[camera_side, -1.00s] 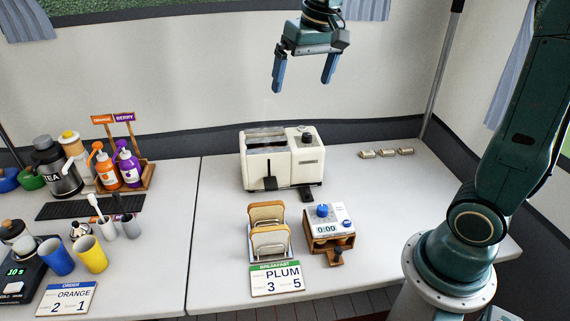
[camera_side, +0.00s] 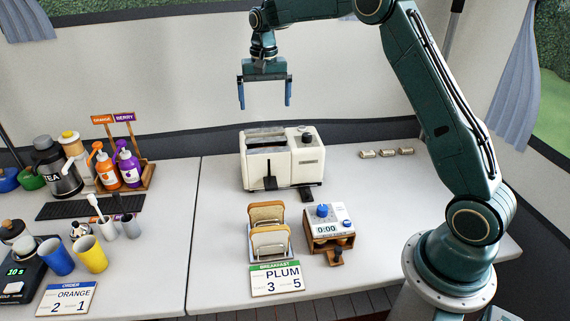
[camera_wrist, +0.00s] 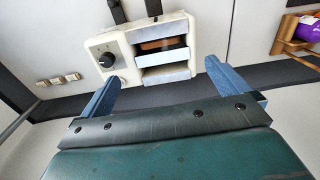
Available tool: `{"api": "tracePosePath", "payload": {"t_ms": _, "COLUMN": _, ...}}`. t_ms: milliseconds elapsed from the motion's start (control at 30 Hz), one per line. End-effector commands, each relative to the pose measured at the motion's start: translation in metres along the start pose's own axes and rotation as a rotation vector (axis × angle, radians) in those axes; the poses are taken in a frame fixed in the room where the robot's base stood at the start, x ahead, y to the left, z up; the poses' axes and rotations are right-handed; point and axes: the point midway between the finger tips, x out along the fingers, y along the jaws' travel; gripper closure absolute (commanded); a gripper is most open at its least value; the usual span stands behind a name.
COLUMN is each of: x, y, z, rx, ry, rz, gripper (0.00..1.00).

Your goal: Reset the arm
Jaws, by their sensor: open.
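My gripper (camera_side: 265,93) is open and empty, with its two blue fingers pointing down. It hangs in the air above the cream toaster (camera_side: 282,157), clear of it. In the wrist view the fingers of my gripper (camera_wrist: 160,88) are spread wide, and the toaster (camera_wrist: 113,62) shows beyond them with its dial and slots. Something brown shows in one slot.
A rack (camera_side: 287,255) with bread slices and a timer box (camera_side: 330,228) stand in front of the toaster. Bottles (camera_side: 107,168), cups (camera_side: 93,256) and a kettle (camera_side: 57,168) are on the left. The right counter is mostly clear.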

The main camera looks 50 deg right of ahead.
Motion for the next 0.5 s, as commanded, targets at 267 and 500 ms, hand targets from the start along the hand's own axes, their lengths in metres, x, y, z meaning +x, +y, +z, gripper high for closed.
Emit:
{"api": "tracePosePath", "payload": {"t_ms": 267, "x": 0.017, "y": -0.001, "z": -0.012, "rx": 0.032, "ry": -0.018, "rz": 0.011, "gripper": 0.0}}
{"api": "tracePosePath", "payload": {"t_ms": 500, "x": 0.02, "y": -0.001, "z": -0.012, "rx": 0.032, "ry": -0.018, "rz": 0.011, "gripper": 0.0}}
